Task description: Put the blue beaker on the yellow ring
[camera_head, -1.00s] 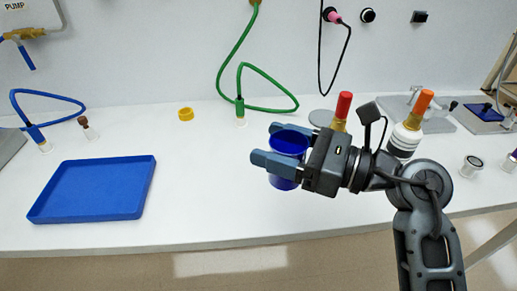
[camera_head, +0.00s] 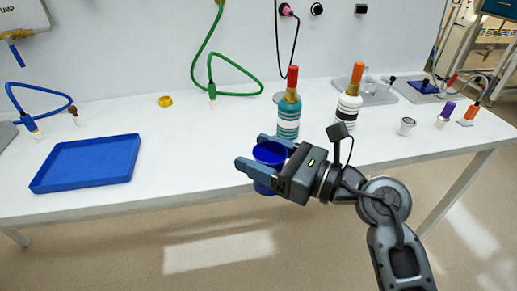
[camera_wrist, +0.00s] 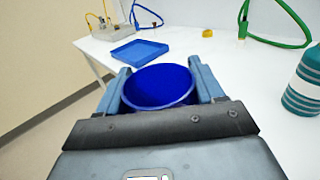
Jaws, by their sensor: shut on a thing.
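My gripper (camera_head: 262,152) is shut on the blue beaker (camera_head: 270,154), with one finger on each side of it. The beaker is upright and held near the front edge of the table. In the wrist view, the open top of the beaker (camera_wrist: 160,86) shows between the two fingers (camera_wrist: 162,88), and it looks empty. The yellow ring (camera_head: 165,101) lies on the table toward the back, left of and well beyond my gripper. It also shows in the wrist view (camera_wrist: 207,33) at the top.
A blue tray (camera_head: 86,163) lies on the left of the table (camera_head: 190,150). A teal-striped bottle (camera_head: 288,116) and a black-and-white bottle (camera_head: 348,109) stand right of the beaker. The white surface between beaker and ring is clear.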

